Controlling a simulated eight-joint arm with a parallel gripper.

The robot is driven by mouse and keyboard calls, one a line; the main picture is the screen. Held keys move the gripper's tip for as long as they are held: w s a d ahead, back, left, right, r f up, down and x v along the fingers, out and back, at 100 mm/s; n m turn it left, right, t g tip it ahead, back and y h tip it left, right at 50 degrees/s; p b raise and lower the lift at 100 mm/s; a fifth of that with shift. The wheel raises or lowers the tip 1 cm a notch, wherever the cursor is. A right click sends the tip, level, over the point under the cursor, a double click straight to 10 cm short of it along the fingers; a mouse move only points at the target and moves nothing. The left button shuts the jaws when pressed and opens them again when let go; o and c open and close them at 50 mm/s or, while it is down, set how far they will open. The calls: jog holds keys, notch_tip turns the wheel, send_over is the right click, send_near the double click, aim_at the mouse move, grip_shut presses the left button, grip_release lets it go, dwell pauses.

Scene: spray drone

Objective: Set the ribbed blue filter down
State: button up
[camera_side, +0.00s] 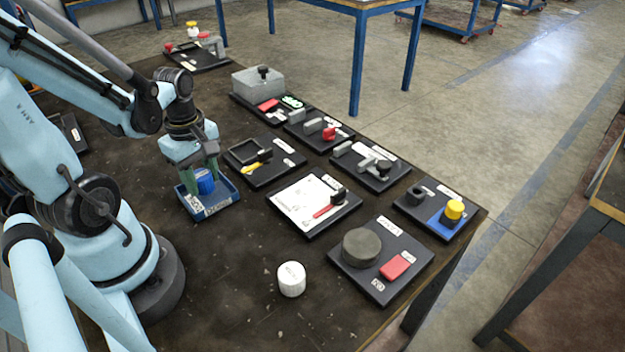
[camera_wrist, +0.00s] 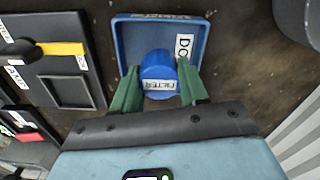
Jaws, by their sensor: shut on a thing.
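The ribbed blue filter (camera_side: 205,183) is a short blue cylinder with a white label. In the wrist view the filter (camera_wrist: 160,68) sits between the green fingers of my gripper (camera_wrist: 159,88), its label reading FILTER. My gripper (camera_side: 203,178) points down and is shut on the filter. The filter is over or inside a shallow blue tray (camera_side: 222,203) with a white label on its rim. The tray also shows in the wrist view (camera_wrist: 140,28). I cannot tell whether the filter touches the tray floor.
A black board with a square frame and a yellow-handled part (camera_side: 262,160) lies right of the tray. A white panel board (camera_side: 300,205) and a board with a grey disc (camera_side: 362,248) lie farther right. A white cylinder (camera_side: 291,279) stands at the front. Bare table surrounds it.

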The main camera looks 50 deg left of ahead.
jog(key=shift+f, duration=0.85)
jog(key=shift+f, duration=0.15)
jog(key=o, duration=0.9)
jog(key=shift+c, duration=0.2)
